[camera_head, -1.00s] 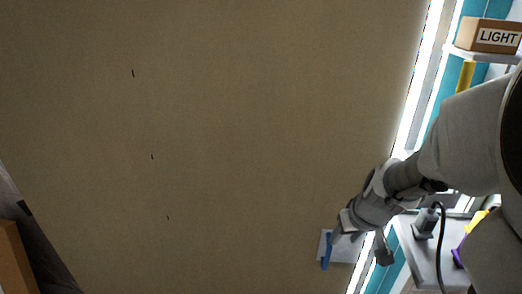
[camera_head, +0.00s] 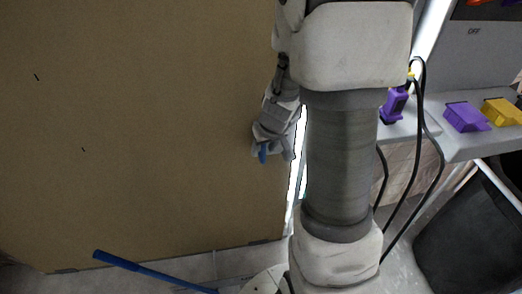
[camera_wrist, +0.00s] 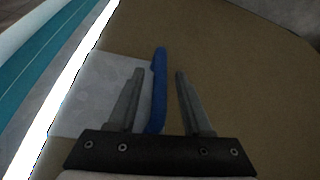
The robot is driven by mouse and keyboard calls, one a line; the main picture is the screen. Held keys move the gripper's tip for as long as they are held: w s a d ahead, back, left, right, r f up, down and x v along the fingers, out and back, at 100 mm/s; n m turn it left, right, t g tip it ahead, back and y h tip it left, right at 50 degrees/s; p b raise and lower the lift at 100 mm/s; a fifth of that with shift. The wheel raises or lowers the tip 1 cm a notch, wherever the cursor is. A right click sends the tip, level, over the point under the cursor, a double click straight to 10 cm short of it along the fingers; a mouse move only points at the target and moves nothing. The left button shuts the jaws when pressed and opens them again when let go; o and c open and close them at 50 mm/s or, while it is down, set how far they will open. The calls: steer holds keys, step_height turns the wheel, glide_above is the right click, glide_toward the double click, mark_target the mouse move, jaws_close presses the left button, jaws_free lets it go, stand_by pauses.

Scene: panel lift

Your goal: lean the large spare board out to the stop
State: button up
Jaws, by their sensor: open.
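The large brown board (camera_head: 150,130) fills the left and middle of the head view, its lower edge near the floor. It also fills much of the wrist view (camera_wrist: 245,75). A blue upright handle (camera_wrist: 158,90) on a pale plate (camera_wrist: 90,105) sits near the board's side edge. My gripper (camera_wrist: 160,72) is open, with one finger on each side of the handle in the picture; the handle is closer to the left finger. I cannot tell how deep it sits between them. In the head view my gripper (camera_head: 268,155) hides most of the handle and plate.
A blue bar (camera_head: 155,273) lies low in front of the board's bottom edge. At right are a grey shelf with purple (camera_head: 466,117) and yellow (camera_head: 502,111) pieces, hanging black cables (camera_head: 420,150) and a dark bin (camera_head: 470,235). A bright strip (camera_head: 297,165) runs beside the board.

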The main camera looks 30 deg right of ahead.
steer(key=shift+w+f, duration=0.15)
steer(key=shift+f, duration=0.2)
jaws_close()
stand_by(1.2)
